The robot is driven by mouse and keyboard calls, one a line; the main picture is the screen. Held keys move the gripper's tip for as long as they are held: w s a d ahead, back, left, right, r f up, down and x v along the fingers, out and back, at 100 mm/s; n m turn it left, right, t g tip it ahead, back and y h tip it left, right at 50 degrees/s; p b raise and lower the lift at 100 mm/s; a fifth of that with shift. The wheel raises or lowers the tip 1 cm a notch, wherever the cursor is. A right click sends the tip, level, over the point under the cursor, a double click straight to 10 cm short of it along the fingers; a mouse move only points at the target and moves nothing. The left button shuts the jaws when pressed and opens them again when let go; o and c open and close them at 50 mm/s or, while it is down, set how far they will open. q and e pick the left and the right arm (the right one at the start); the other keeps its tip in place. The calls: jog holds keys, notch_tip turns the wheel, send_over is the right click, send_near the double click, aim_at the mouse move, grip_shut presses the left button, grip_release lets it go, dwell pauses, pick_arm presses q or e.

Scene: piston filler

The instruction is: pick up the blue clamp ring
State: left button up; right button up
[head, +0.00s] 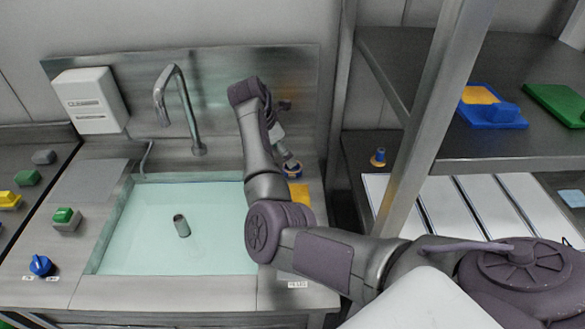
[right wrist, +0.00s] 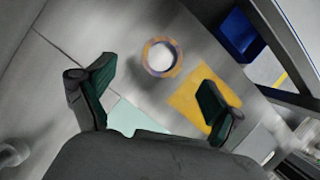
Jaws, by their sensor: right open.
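A ring with blue and orange-tan colouring, which looks like the blue clamp ring (head: 292,170), lies on the steel counter right of the sink basin. In the right wrist view the ring (right wrist: 148,57) is round with a pale centre and lies just beyond the gap between my fingertips. My right gripper (right wrist: 156,76) is open and empty, with its dark green finger pads apart on either side of that gap. In the head view my right arm reaches over the sink's right side, and its gripper (head: 284,150) is small and partly hidden just above the ring. My left gripper is out of view.
A yellow cloth (head: 300,193) lies in front of the ring. The water-filled basin (head: 140,245) holds a small metal cylinder (head: 181,226). A faucet (head: 197,148) stands behind it. A shelf post (head: 420,125) rises at right.

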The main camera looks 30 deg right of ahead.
aim_at(296, 170)
jog(key=shift+p+x, duration=0.35)
jog(key=shift+x, duration=2.7)
jog(key=shift+s+r, duration=0.15)
jog(key=shift+s, duration=0.05)
jog(key=c, duration=1.3)
